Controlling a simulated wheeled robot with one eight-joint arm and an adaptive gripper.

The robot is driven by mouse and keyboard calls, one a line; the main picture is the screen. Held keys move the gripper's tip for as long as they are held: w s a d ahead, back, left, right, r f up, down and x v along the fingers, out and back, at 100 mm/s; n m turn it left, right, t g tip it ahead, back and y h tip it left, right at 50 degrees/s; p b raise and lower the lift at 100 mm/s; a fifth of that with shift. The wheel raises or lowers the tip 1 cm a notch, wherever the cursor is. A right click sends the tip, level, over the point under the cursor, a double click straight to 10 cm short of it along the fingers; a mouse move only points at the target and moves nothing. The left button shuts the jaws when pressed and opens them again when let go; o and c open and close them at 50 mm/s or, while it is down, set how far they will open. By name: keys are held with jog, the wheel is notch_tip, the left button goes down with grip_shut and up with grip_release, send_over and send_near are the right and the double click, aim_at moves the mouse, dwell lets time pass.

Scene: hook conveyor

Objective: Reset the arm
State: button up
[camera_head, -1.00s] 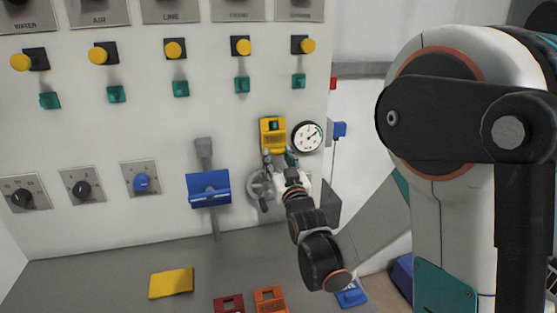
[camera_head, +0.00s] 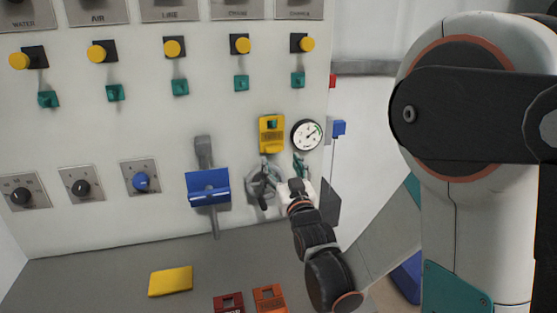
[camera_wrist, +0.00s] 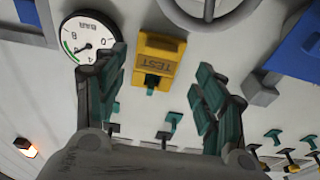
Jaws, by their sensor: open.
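My gripper (camera_wrist: 160,95) is open and empty in the wrist view, its teal-padded fingers spread wide. Between the fingers the wall behind shows, with the yellow TEST box (camera_wrist: 158,58) and its green button beyond the tips. In the head view my gripper (camera_head: 283,172) is small and lies in front of the panel, just below the yellow TEST box (camera_head: 271,134) and near the grey handwheel (camera_head: 263,187). My arm runs from there down and back to the right. Whether a finger touches the handwheel cannot be told.
A round gauge (camera_head: 306,135) sits right of the TEST box. A blue lever bracket (camera_head: 208,188) is left of the handwheel. Knobs and several yellow buttons line the panel. A yellow block (camera_head: 171,281), a dark red block (camera_head: 229,303) and an orange block (camera_head: 269,298) lie on the grey counter.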

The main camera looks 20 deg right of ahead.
jog(key=s+f+g, duration=0.3)
jog(key=s+g, duration=0.3)
jog(key=s, duration=0.9)
jog(key=s+f+g, duration=0.4)
jog(key=s+g, duration=0.3)
jog(key=s, duration=0.8)
jog(key=shift+s, duration=0.15)
dwell(1.7)
